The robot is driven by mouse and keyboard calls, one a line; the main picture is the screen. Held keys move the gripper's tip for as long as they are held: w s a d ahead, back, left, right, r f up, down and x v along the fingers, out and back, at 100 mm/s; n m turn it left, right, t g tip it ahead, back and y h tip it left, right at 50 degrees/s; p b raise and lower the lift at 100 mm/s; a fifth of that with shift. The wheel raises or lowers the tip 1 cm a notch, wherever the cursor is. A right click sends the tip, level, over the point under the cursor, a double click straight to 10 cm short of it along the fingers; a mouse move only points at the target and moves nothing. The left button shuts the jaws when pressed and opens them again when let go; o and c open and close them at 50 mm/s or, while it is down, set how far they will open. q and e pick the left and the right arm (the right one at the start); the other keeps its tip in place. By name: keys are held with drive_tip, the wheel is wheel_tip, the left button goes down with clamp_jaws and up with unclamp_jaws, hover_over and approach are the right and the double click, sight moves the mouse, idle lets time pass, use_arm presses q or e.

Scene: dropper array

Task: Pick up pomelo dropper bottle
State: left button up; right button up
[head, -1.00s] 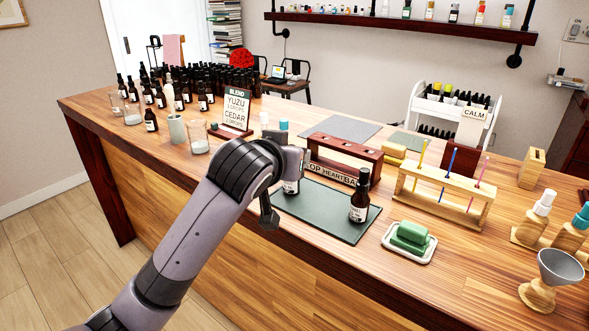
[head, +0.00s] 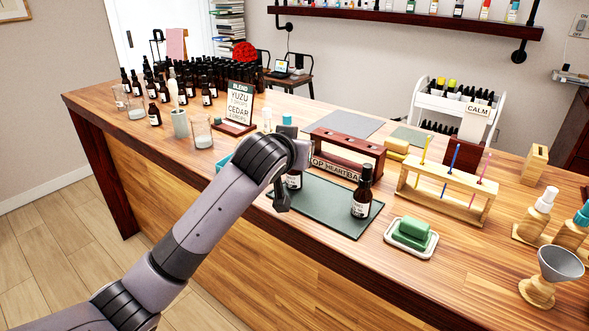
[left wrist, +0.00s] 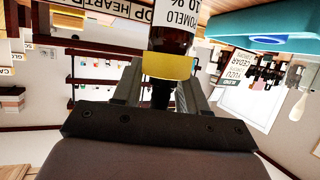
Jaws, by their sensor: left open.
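The pomelo dropper bottle (left wrist: 172,38) is dark, with a white label reading POMELO 10% and a yellow band (left wrist: 167,65); it appears upside down in the left wrist view. In the head view a dark bottle with a white label (head: 293,181), partly hidden by my left gripper (head: 283,203), stands at the left end of the green mat (head: 330,208). In the left wrist view the fingers of my left gripper (left wrist: 158,92) are open on either side of the bottle's dark dropper top. I cannot tell whether they touch it. My right gripper is out of view.
Another dark bottle (head: 362,195) stands on the mat's right side. A red-brown wooden rack (head: 347,145) is just behind the mat. A soap dish (head: 411,251) and a wooden tube rack (head: 440,200) are to the right. A teal container (head: 224,161) is left of my arm.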

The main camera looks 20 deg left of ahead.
use_arm(q)
drive_tip(key=c, duration=0.5)
drive_tip(key=shift+f, duration=0.15)
